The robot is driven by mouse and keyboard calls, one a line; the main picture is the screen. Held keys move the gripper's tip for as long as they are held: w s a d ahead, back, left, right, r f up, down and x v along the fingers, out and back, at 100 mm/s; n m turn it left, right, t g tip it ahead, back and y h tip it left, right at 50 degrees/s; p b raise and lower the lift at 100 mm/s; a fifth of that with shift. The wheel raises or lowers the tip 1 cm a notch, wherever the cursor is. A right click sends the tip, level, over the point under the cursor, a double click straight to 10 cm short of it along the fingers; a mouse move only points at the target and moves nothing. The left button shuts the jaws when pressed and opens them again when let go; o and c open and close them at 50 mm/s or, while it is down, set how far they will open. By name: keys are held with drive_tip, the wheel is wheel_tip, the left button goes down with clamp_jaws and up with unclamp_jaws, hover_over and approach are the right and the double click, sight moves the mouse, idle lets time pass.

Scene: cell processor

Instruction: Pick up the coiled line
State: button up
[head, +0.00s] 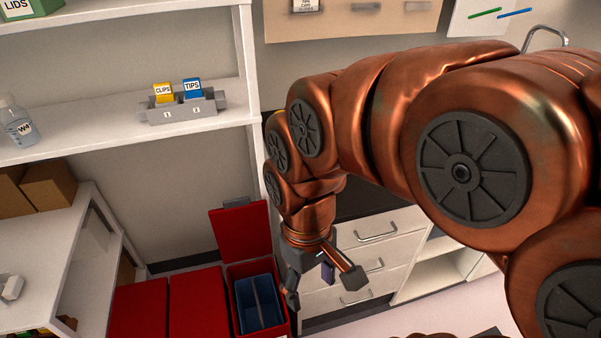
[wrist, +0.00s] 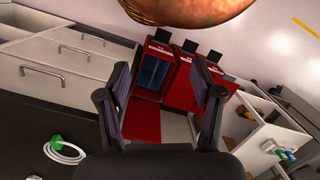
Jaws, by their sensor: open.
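A white coiled line (wrist: 70,153) with a green part at one end lies on a dark surface at the lower left of the wrist view. It does not show in the head view, where my arm covers much of the scene. My gripper (head: 323,289) is open and empty in the head view, pointing down in front of white drawers and beside the open red bin. In the wrist view, my gripper (wrist: 160,78) has its fingers spread wide, with the coiled line well to their left and apart from them.
An open red bin (head: 279,318) holds a blue divided insert (head: 245,306). Closed red bins (head: 197,300) stand to its left. White drawers (head: 385,228) are behind my gripper. A shelf (head: 90,124) carries a grey holder (head: 178,113) with CLIPS and TIPS boxes and a bottle (head: 17,124).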

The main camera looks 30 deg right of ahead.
drive_tip(key=w+d+r+n+y+b, duration=0.1)
drive_tip(key=w+d+r+n, duration=0.15)
drive_tip(key=w+n, duration=0.55)
drive_tip(key=w+d+r+n+y, duration=0.2)
drive_tip(key=w+d+n, duration=0.15)
drive_tip(key=w, duration=0.75)
drive_tip(key=w+d+f+n, duration=0.1)
drive_tip(key=w+d+n, duration=0.1)
drive_tip(key=d, duration=0.4)
drive_tip(key=w+d+f+n+b, duration=0.1)
drive_tip(key=w+d+f+n, duration=0.1)
drive_tip(key=d, duration=0.5)
drive_tip(key=w+d+f+n+t+y, duration=0.1)
drive_tip(key=w+d+n, duration=0.1)
drive_tip(key=d, duration=0.4)
drive_tip(key=shift+w+d+f, duration=0.15)
drive_tip(key=shift+w+f, duration=0.25)
drive_tip(key=shift+w, duration=0.35)
drive_tip(key=shift+d+f, duration=0.15)
drive_tip(key=shift+d, duration=0.35)
drive_tip(key=shift+x, duration=1.35)
drive_tip(key=shift+s+a+f+p, duration=0.25)
drive_tip(key=shift+a+f+p, duration=0.1)
drive_tip(key=shift+f, duration=0.15)
drive_tip(key=shift+s+a+f+p, duration=0.2)
drive_tip(key=shift+s+f+p, duration=0.1)
drive_tip(key=shift+f, duration=0.2)
drive_tip(key=shift+p+x, duration=0.3)
drive_tip(key=shift+x, duration=1.05)
